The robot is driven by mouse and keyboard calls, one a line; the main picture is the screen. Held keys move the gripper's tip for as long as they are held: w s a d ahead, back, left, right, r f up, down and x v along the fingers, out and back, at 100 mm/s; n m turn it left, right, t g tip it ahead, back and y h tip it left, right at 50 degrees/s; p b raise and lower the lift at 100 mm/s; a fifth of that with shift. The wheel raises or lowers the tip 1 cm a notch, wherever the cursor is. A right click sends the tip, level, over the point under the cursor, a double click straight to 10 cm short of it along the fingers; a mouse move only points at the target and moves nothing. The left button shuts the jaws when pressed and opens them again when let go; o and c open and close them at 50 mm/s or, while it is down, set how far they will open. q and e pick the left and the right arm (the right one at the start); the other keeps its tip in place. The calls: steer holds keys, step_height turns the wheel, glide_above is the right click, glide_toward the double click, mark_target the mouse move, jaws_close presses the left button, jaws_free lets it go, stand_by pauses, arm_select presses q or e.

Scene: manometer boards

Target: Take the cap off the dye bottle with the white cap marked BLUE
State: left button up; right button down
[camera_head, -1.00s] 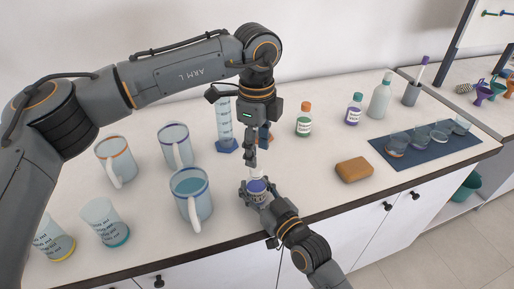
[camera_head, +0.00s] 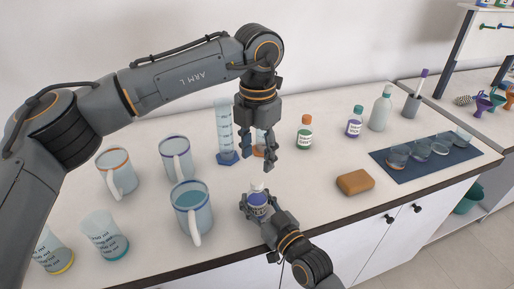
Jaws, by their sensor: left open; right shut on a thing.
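The dye bottle (camera_head: 257,199) with a blue-violet body stands upright near the counter's front edge. Its white cap (camera_head: 257,186) sits on top; the BLUE marking is too small to read. My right gripper (camera_head: 256,208) is shut around the bottle's body from the front. My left gripper (camera_head: 257,165) points down above the cap, fingers spread, empty and apart from the cap.
Several jugs and beakers, such as the blue-rimmed jug (camera_head: 191,211), stand to the left. A measuring cylinder (camera_head: 225,132) and an orange-capped bottle (camera_head: 304,132) stand behind. A brown sponge (camera_head: 355,182) and a blue mat (camera_head: 460,160) with glass dishes lie to the right.

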mark_target(257, 180)
arm_select(q)
steer(key=m, duration=0.6)
steer(key=shift+r, duration=0.35)
steer(key=m, duration=0.3)
steer(key=shift+r+m, duration=0.15)
steer(key=shift+m, duration=0.25)
steer(key=shift+s+a+f, duration=0.1)
steer(key=shift+f, duration=3.9)
steer(key=shift+c, duration=0.2)
jaws_close()
steer(key=shift+n, duration=0.9)
steer(key=shift+r, duration=0.15)
steer(key=shift+r, duration=1)
